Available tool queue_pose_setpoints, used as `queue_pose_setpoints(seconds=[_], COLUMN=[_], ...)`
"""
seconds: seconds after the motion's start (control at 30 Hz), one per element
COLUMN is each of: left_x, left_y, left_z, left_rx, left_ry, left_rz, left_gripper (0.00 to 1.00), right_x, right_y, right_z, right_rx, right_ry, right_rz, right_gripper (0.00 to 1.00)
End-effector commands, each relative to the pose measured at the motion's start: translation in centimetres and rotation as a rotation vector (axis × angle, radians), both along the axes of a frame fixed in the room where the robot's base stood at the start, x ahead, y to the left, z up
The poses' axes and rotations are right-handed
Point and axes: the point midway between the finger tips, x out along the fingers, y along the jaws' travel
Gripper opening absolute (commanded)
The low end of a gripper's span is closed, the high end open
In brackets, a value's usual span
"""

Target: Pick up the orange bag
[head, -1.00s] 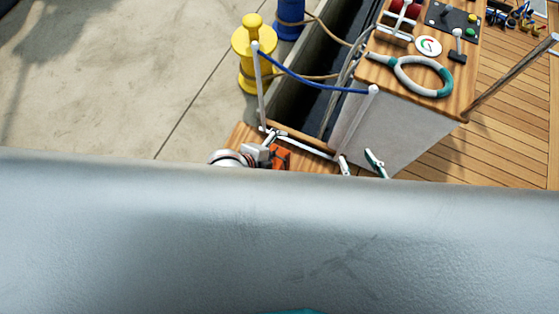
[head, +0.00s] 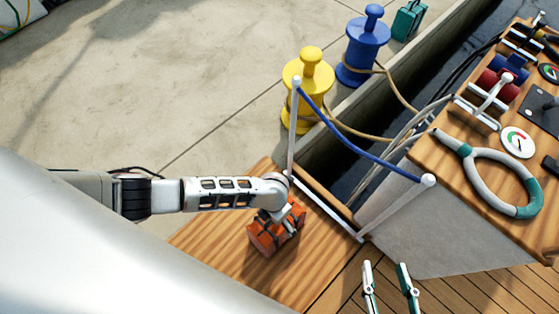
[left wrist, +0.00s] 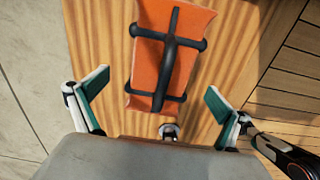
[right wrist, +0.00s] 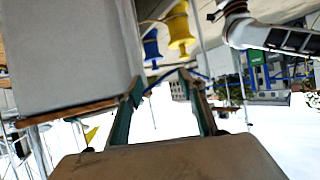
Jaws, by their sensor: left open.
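The orange bag (head: 268,241) with black straps lies on a wooden plank surface in the head view, partly covered by my left arm. In the left wrist view the bag (left wrist: 150,70) shows a black handle along its middle. My left gripper (left wrist: 156,85) is open, its teal-lined fingers wide apart on either side of the bag's near end. Nothing shows between its fingers and the bag touching. My right gripper (head: 387,287) is open and empty in the head view, low and to the right of the bag. In the right wrist view its fingers (right wrist: 160,78) stand apart.
A white rail post (head: 292,125) and a blue rope (head: 345,134) rise just beyond the bag. The control console (head: 450,185) stands to the right. Yellow (head: 305,90) and blue (head: 364,48) bollards are on the concrete behind. Open concrete (head: 150,80) lies at the left.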

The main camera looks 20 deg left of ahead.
Motion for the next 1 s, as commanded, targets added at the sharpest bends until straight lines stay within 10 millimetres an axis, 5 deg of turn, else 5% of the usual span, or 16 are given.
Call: queue_pose_setpoints(seconds=[0.43, 0.7, 0.77, 1.0], left_x=[0.1, 0.9, 1.0, 0.9], left_y=[-0.4, -0.5, -0.5, -0.4], left_z=[-5.7, -5.5, -5.5, -5.6], left_rx=[-0.002, -0.003, -0.003, -0.003], left_ry=[0.012, -0.002, -0.002, -0.001], left_rz=[0.004, 0.004, 0.004, 0.004], left_gripper=[1.00, 1.00, 0.90, 0.27], right_x=[-0.4, -0.3, -0.3, -0.3], right_y=[2.8, 3.3, 3.3, 3.3], right_z=[-0.4, 0.2, 0.2, 0.2], right_rx=[0.184, 0.229, 0.228, 0.227], right_ry=[0.028, 0.025, 0.024, 0.025], right_rz=[-0.045, -0.056, -0.056, -0.056], right_gripper=[0.40, 0.40, 0.40, 0.40])
